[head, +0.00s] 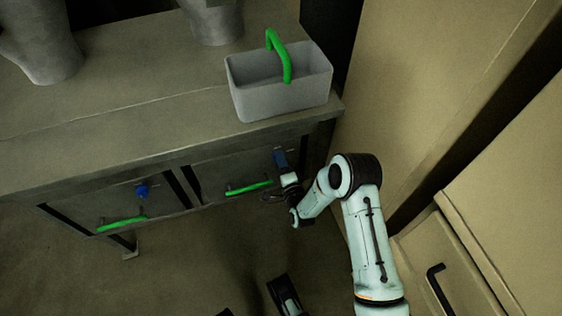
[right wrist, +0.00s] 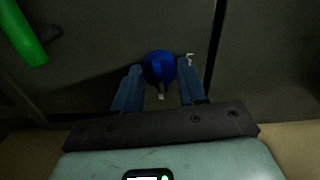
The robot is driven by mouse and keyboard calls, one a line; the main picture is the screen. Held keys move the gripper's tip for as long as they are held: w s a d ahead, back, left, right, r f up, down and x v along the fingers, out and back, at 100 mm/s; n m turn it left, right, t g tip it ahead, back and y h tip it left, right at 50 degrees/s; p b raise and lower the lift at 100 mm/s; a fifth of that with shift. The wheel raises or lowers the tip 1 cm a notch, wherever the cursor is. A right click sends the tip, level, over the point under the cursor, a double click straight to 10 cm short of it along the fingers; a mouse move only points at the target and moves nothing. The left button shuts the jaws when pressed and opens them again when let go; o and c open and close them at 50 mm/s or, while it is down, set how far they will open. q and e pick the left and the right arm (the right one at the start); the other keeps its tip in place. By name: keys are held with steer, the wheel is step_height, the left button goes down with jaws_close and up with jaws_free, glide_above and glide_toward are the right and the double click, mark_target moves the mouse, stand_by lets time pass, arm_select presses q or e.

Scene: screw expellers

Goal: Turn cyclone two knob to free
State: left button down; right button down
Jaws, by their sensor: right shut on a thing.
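The blue knob (right wrist: 159,69) on the right-hand cabinet front shows in the right wrist view between my two blue fingers. My right gripper (right wrist: 161,84) is shut on this knob, with one finger on each side. A pale pointer or tab shows at the knob's lower edge. In the head view my right gripper (head: 280,162) is at the upper right of the right-hand front, and its fingers mostly hide the knob there. Another blue knob (head: 142,191) sits on the left-hand front, untouched. I cannot read any setting marks.
Green handles sit on the left front (head: 121,224) and right front (head: 249,188). A grey bin (head: 281,95) with a green handle stands on the counter (head: 130,115). A beige cabinet (head: 420,90) is close on the right of my arm. The floor in front is mostly clear.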

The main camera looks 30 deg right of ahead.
arm_select(q)
steer(key=shift+s+f, duration=0.15)
steer(key=shift+s, duration=0.05)
arm_select(e)
steer(key=shift+a+m, duration=0.1)
steer(key=shift+m, duration=0.5)
steer(key=shift+a, duration=0.1)
steer(key=c, duration=0.6)
jaws_free()
arm_select(q)
steer(key=w+r+t+p, duration=0.2)
steer(key=w+r, duration=0.3)
steer(key=shift+w+d+p, duration=0.3)
steer(key=shift+d, duration=0.05)
arm_select(e)
steer(key=v, duration=1.3)
steer(key=shift+s, duration=0.2)
